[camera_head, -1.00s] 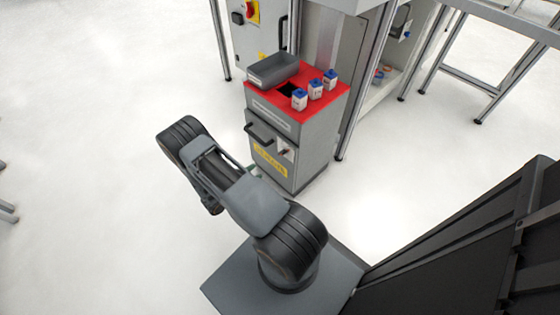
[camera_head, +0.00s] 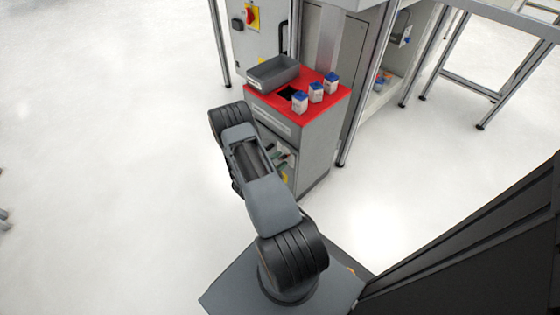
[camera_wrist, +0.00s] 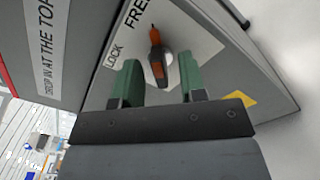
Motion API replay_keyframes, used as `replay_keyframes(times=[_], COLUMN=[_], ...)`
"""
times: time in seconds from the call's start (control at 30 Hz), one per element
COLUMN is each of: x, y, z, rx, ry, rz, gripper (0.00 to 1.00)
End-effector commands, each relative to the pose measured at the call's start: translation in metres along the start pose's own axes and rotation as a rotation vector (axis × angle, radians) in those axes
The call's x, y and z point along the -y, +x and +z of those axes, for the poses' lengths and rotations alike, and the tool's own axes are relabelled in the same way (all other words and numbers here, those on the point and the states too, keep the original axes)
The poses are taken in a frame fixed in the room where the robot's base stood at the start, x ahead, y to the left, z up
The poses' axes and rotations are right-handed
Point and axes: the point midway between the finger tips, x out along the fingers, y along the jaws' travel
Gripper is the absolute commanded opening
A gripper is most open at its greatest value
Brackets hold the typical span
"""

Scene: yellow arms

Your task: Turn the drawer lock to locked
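The drawer lock's lever (camera_wrist: 156,55) is dark with orange marks and sits on a pale plate in the wrist view. Its upper end points up beside the printed word FREE (camera_wrist: 137,13); the word LOCK (camera_wrist: 114,54) is to the left. My gripper (camera_wrist: 160,64) has two green fingers spread apart, one on each side of the lever. A gap shows on both sides; I cannot tell how deep the fingers reach.
The cabinet's red top (camera_head: 312,110) carries a grey tray (camera_head: 273,72) and several small white containers with blue lids, one of them at the front (camera_head: 299,102). A metal post (camera_head: 362,90) stands right behind the cabinet.

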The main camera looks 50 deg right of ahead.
Motion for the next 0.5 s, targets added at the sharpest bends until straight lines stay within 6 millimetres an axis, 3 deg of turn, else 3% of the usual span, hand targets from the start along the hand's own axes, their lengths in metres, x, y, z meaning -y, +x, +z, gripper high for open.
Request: replay_keyframes(times=[0.37, 0.5], x=[-0.0003, -0.0003], y=[0.0040, 0.0039], z=[0.0002, 0.0002], rx=[0.000, 0.000], ry=[0.000, 0.000], rz=[0.000, 0.000], gripper=[0.38, 0.26])
